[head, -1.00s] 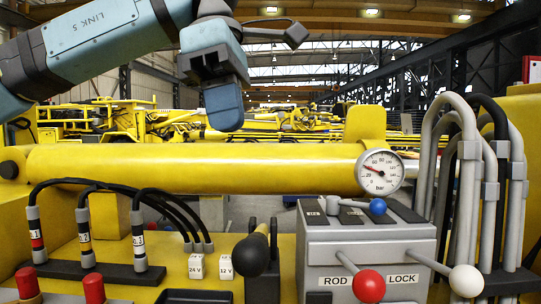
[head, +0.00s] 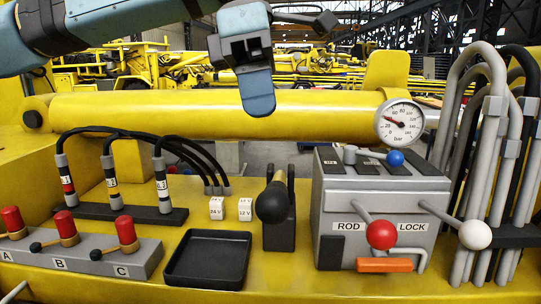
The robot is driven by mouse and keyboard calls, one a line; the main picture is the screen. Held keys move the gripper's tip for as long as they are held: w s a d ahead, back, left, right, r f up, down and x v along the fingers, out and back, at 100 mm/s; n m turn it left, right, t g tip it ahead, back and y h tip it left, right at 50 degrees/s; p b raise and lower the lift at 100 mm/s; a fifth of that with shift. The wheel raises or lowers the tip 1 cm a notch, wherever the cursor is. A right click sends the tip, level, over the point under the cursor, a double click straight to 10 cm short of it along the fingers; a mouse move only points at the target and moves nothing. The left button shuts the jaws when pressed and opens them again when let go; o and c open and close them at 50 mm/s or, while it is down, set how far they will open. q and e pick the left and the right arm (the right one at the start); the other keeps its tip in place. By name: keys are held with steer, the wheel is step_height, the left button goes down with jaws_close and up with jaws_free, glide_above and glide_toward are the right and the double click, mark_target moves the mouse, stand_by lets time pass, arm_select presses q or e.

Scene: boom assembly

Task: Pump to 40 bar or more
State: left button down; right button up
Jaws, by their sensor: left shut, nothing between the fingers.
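The pressure gauge (head: 400,122) has a white round face marked Bar. Its red needle points left and slightly up; the figure it stands at is too small to read surely. A black ball knob (head: 272,204) sits on the near end of a short yellow lever (head: 279,179), in a black bracket (head: 279,235); it looks like the pump handle. My left gripper (head: 258,98) is shut and empty, fingers pointing down. In the picture it is above the knob and apart from it, in front of the yellow cylinder (head: 180,115). My right gripper is out of view.
Right of the knob stands a grey valve box (head: 340,190) with red (head: 382,235), white (head: 475,235) and blue (head: 395,158) knobs. A black tray (head: 207,260), red-topped levers (head: 65,223) and black hoses (head: 135,135) lie to the left. Grey pipes (head: 490,150) rise at right.

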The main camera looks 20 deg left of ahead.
mark_target(274, 186)
arm_select(q)
steer(key=p+x, duration=0.2)
steer(key=x, duration=0.5)
steer(key=shift+d+f, duration=0.15)
steer(key=shift+f, duration=0.25)
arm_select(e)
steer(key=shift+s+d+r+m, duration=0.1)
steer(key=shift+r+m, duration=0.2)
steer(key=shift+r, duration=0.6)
arm_select(q)
steer(key=shift+f, duration=0.1)
